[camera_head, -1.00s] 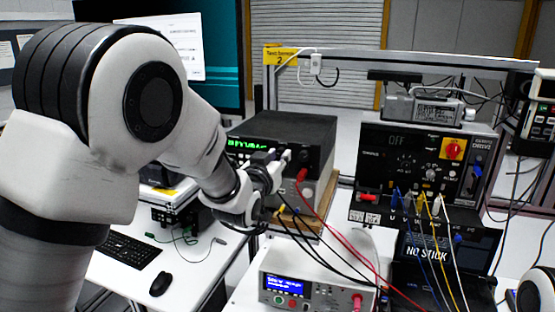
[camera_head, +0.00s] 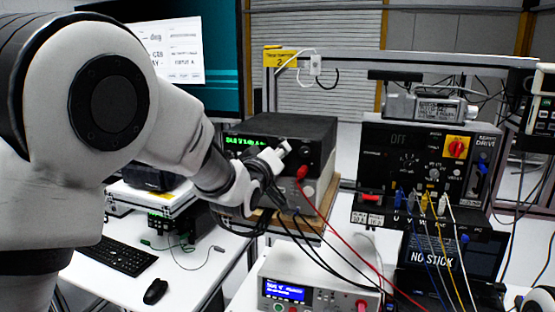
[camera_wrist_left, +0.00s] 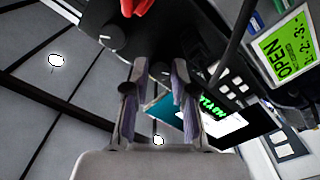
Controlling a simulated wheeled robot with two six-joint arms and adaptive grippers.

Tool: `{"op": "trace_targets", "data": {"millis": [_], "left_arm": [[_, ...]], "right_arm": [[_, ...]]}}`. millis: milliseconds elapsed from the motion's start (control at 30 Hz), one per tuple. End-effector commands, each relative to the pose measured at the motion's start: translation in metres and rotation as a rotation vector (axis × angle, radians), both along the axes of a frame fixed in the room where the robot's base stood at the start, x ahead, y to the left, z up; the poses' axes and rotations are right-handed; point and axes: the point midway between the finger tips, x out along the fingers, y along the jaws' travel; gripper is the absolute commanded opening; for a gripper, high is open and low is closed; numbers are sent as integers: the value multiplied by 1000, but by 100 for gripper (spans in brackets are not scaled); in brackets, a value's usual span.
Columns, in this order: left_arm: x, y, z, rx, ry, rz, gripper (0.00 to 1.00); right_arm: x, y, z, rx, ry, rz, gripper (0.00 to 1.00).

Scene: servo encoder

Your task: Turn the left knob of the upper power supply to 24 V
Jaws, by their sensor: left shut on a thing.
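The upper power supply (camera_head: 285,127) is a black box with a green lit display (camera_head: 255,142), at the middle of the head view. The digits are too blurred to read surely. My left gripper (camera_head: 283,153) is at its front, right of the display. In the left wrist view my left gripper (camera_wrist_left: 158,72) has its two fingers on either side of the left knob (camera_wrist_left: 160,69), shut on it; the fingers partly hide it. A second black knob (camera_wrist_left: 112,37) with a pale mark is beside it, clear of the fingers. My right gripper is out of view.
Red and black leads (camera_head: 335,220) hang in front of the supplies. A bench instrument with a blue screen (camera_head: 285,291) stands below. A drive panel (camera_head: 425,165) with coloured cables is at right. A keyboard (camera_head: 126,255) and mouse (camera_head: 155,291) lie at left.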

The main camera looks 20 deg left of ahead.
Motion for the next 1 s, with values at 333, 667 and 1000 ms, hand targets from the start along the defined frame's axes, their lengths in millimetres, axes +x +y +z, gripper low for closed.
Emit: {"op": "trace_targets", "data": {"millis": [333, 667, 1000], "left_arm": [[0, 0, 2, -38, -2, 0, 0], [0, 0, 2, -37, -2, 0, 51], [-5, 0, 2, -36, -1, 0, 51]], "right_arm": [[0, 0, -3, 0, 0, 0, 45], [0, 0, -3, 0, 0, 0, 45], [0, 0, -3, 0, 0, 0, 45]]}}
